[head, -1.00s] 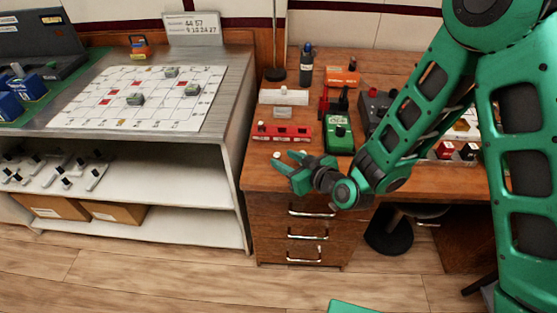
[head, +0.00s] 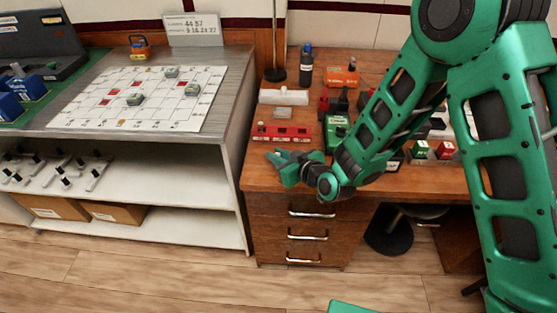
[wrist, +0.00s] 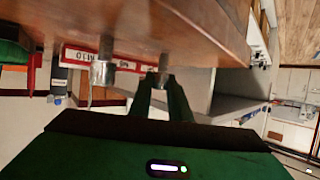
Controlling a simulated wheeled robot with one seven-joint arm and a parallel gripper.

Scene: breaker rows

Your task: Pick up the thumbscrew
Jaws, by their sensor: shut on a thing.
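The thumbscrew (wrist: 163,64) is a small silver knob at the tips of my gripper's fingers in the wrist view. My gripper (head: 276,157) is at the front left of the wooden desk, just in front of the red rail, in the head view. Its two green fingers (wrist: 161,88) are close together and shut on the thumbscrew. In the head view the thumbscrew is too small to make out clearly. The red rail (head: 283,135) with white labels lies behind the gripper. It also shows in the wrist view (wrist: 85,56).
A second silver cylinder (wrist: 102,72) stands by the rail, left of the held one. A green box (head: 337,131) is right of the rail and a white block (head: 283,97) behind it. A shelf unit with a marked white sheet (head: 140,98) stands left of the desk.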

